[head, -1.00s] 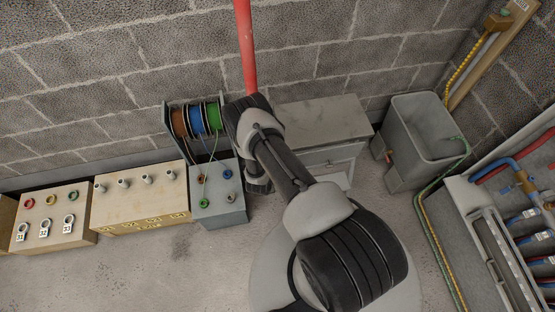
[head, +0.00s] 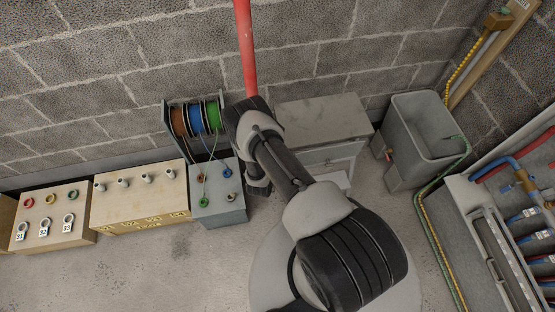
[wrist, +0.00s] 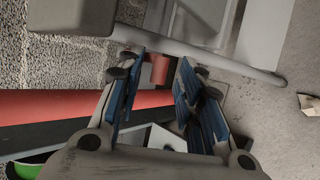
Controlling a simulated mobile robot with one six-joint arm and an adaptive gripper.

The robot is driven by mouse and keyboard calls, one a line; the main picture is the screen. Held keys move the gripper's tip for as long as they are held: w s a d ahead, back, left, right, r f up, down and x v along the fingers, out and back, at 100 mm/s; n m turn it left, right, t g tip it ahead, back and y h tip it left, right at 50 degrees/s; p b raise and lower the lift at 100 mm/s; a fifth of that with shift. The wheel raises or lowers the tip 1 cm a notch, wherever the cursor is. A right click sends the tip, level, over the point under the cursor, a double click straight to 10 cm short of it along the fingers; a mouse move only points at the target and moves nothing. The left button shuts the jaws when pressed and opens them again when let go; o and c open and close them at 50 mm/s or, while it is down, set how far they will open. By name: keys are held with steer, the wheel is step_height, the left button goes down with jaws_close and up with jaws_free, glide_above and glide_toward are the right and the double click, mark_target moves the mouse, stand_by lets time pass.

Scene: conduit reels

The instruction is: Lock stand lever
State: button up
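The reel stand (head: 166,117) stands against the block wall in the head view, left of my arm, carrying brown, blue and green reels. Part of the green reel (wrist: 32,170) shows at the lower left of the wrist view. My gripper (wrist: 158,76) is open, its two blue-padded fingers apart. A short red cylinder (wrist: 160,68) shows in the gap between the fingertips; I cannot tell whether it is the stand's lever or whether the fingers touch it. In the head view my own arm hides the gripper's fingers and any lever on the stand's right side.
A grey box (head: 218,212) with coloured sockets sits in front of the stand, with wires running to it. A red pipe (head: 246,50) rises on the wall, close behind my arm. A grey cabinet (head: 320,122) stands to the right, then a grey tank (head: 425,130). The floor in front is clear.

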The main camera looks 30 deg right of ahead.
steer(key=shift+r, duration=0.1)
steer(key=v, duration=1.2)
steer(key=w+d+r+m+g+h, duration=0.1)
steer(key=w+d+r+m+h, duration=0.15)
steer(key=r, duration=0.95)
steer(key=w+d+r+m+g+h, duration=0.2)
steer(key=d+r+m, duration=0.15)
steer(key=r, duration=0.85)
steer(key=s+d+r+m+g+y, duration=0.1)
steer(key=s+r+m+g, duration=0.1)
steer(key=s+r, duration=0.35)
steer(key=s+d+r+m+g, duration=0.1)
steer(key=s+r+m, duration=0.1)
steer(key=r, duration=0.7)
steer(key=s+a+r+m+t+y, duration=0.2)
steer(key=s+a+r+t+y, duration=0.1)
steer(key=s+a+r+y, duration=0.7)
steer(key=s+a+r, duration=0.3)
steer(key=s+a, duration=0.1)
steer(key=s, duration=0.1)
steer(key=shift+s+a+r+m+t+y, duration=0.2)
steer(key=shift+s+a+m+t+y, duration=0.1)
steer(key=shift+a+m+y, duration=0.1)
